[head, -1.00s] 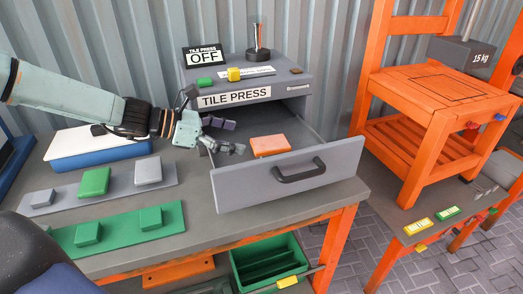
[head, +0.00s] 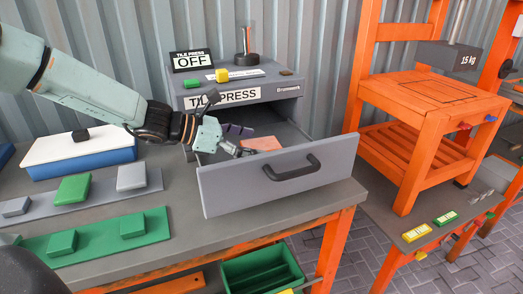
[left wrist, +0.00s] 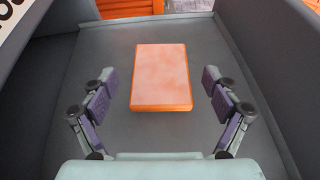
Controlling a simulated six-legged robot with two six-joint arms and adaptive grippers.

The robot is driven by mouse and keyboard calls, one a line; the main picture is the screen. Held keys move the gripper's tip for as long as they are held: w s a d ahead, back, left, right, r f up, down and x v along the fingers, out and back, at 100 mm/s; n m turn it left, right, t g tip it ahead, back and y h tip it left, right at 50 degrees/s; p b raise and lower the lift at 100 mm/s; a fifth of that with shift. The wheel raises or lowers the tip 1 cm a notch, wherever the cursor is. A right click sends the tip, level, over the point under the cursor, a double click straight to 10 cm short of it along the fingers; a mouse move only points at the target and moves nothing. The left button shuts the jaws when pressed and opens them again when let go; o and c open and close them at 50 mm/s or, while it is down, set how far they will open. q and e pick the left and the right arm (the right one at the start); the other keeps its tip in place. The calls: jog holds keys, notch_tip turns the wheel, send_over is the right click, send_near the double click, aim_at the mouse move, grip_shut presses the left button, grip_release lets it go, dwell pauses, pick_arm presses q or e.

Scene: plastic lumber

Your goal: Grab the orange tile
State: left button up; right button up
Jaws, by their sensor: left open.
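The orange tile (left wrist: 160,76) lies flat on the floor of the open grey drawer (head: 283,182) of the tile press (head: 245,96). In the head view the drawer front partly hides the tile (head: 262,143). My left gripper (head: 242,140) reaches into the drawer from the left, to the left of the tile. In the left wrist view my left gripper (left wrist: 162,105) is open and empty, with one finger on each side of the tile's near end and gaps between. My right gripper is not in view.
The drawer walls stand close around my left gripper. Grey and green tiles lie on strips at the left. An orange wooden stand (head: 430,110) is at the right.

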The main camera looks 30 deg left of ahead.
pick_arm(q)
jog(key=shift+c, duration=0.4)
jog(key=c, duration=1.2)
